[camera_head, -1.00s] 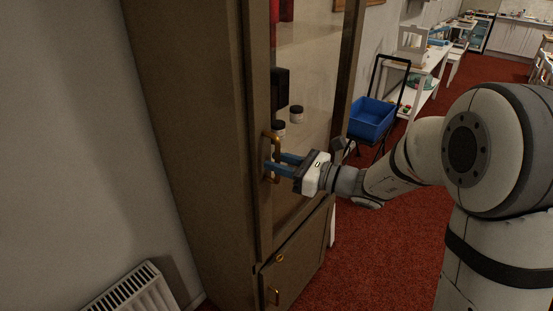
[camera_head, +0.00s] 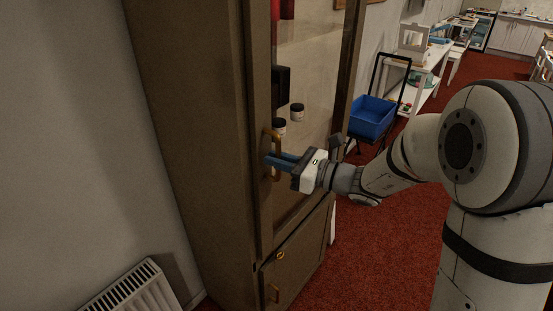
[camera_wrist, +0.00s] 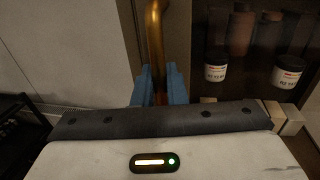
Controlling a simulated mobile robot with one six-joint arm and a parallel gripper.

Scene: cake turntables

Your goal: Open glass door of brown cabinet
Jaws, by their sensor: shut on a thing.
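The tall brown cabinet (camera_head: 195,130) stands at the left of the middle in the head view. Its upper glass door (camera_head: 315,75) looks closed. The door's brass handle (camera_head: 276,141) is a vertical bar on the left part of its frame. My gripper (camera_head: 272,161) has its blue fingers at the handle. In the wrist view the fingers (camera_wrist: 158,85) are shut on the handle (camera_wrist: 155,45), one on each side. The lower part of the handle is hidden between the fingers and behind the gripper body.
Jars (camera_head: 297,112) stand behind the glass. The lower cabinet door (camera_head: 295,265) is closed, with its own handle. A radiator (camera_head: 133,288) is at the lower left. A blue cart (camera_head: 371,118) stands beyond the cabinet. Red carpet (camera_head: 385,245) is clear in front.

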